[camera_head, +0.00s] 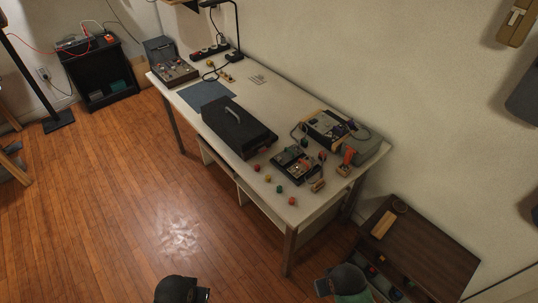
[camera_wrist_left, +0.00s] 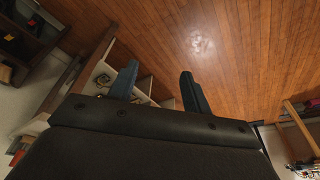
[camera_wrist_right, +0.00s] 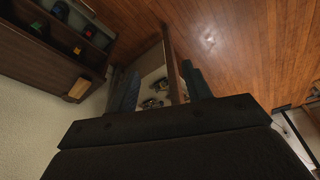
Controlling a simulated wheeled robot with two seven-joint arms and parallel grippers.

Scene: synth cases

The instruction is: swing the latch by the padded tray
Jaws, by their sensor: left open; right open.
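A long white table (camera_head: 245,92) stands against the wall. Near its right end lies a small dark tray (camera_head: 278,159) with several small parts in it; it may be the padded tray, but its lining is too small to tell. A grey and yellow device (camera_head: 325,124) stands behind it. I cannot make out a latch clearly. In the left wrist view my left gripper (camera_wrist_left: 158,72) is open and empty, with floor and table shelf beyond its fingers. In the right wrist view my right gripper (camera_wrist_right: 155,69) is open and empty. Both are apart from the table's things.
A black case with a handle (camera_head: 238,128) lies mid-table, beside a blue mat (camera_head: 205,94). Several coloured knobs or caps dot the front edge, one green (camera_head: 279,189). A control box (camera_head: 174,73) and lamp (camera_head: 237,56) stand further back. A brown cabinet (camera_head: 428,250) is at right.

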